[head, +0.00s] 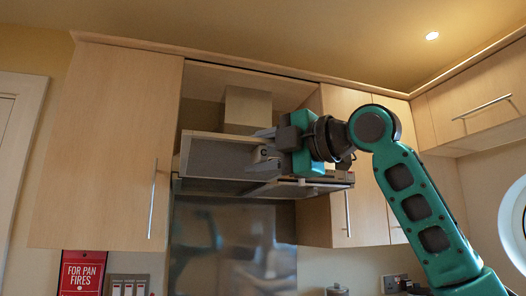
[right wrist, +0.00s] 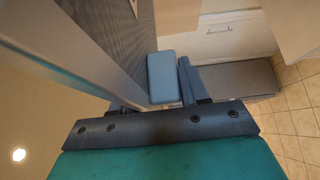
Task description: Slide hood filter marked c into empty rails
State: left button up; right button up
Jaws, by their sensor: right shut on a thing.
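The hood filter (head: 210,158) is a grey mesh panel in a pale metal frame, with a dark letter, apparently C, near its right end. It is held up on edge in front of the cooker hood (head: 330,180). My right gripper (head: 262,151) is shut on the filter's right end, one finger above and one below the letter. In the right wrist view the filter's mesh and frame (right wrist: 110,35) run up from the jaws, by a grey finger pad (right wrist: 163,78). The empty rails cannot be made out; the hood's underside is mostly hidden. My left gripper is not in view.
A tall wall cabinet (head: 112,140) stands close left of the hood, with another cabinet (head: 345,215) on its right. The hood's chimney (head: 247,107) rises behind the filter. A shiny splashback (head: 235,245) is below. A red fire-blanket box (head: 82,273) hangs lower left.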

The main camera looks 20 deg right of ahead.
aim_at(239, 168)
jog(key=shift+w+r, duration=0.1)
jog(key=shift+w, duration=0.05)
jog(key=shift+w+a, duration=0.1)
jog(key=shift+w, duration=1.25)
jog(key=shift+w, duration=2.25)
jog(key=shift+w+a, duration=0.15)
jog(key=shift+w, duration=4.35)
